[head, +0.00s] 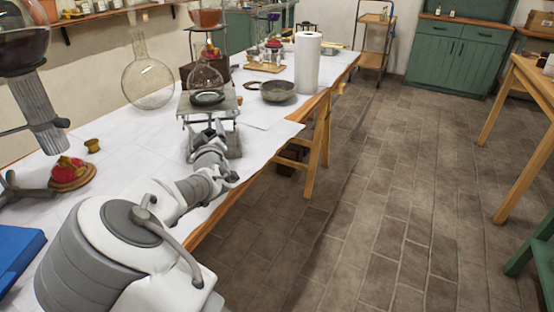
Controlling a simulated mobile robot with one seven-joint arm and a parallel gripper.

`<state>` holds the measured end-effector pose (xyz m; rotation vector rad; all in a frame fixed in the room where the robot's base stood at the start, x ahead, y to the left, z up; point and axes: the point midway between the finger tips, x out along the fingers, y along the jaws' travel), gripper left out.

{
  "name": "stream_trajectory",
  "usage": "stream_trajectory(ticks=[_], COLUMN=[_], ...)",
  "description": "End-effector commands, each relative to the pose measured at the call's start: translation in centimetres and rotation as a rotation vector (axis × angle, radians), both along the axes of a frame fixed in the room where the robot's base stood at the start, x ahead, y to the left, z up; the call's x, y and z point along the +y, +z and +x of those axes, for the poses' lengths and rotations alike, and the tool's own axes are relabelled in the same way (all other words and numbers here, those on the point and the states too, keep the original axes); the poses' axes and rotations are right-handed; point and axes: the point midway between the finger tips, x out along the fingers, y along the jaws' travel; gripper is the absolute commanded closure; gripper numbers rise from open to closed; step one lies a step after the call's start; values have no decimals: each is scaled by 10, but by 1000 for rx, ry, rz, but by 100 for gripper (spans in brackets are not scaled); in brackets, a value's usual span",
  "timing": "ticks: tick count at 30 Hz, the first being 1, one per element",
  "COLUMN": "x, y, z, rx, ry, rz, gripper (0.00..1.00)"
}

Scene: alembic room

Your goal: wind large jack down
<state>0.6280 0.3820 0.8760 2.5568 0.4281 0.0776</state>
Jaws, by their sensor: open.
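The large jack (228,104) is a grey metal stand with a flat square top plate, on the white-covered table left of centre. Its plate stands well above the table, and a dark round ring or dish (207,98) sits on it. A round glass flask (205,76) shows just above the dish. My arm reaches from the lower left, and my gripper (211,132) is at the jack's near side, below the plate. The gripper is open. My wrist and gripper hide much of the jack's front and its winding part, and I cannot tell whether they touch.
The table (125,125) also holds a large clear flask (149,82), a grey bowl (277,91), a paper roll (307,62) and a red-topped item (69,169) on a wooden base. A blue object (15,255) lies at lower left. The tiled floor at right is clear.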

Motion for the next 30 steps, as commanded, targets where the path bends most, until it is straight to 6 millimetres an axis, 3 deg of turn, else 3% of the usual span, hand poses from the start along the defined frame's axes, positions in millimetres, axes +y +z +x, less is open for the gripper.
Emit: stream_trajectory(ticks=[19,30], x=[-4,-27], y=[3,4], z=[1,-69], rx=[148,152], ry=[-2,-3], rz=[537,533], gripper=[4,4])
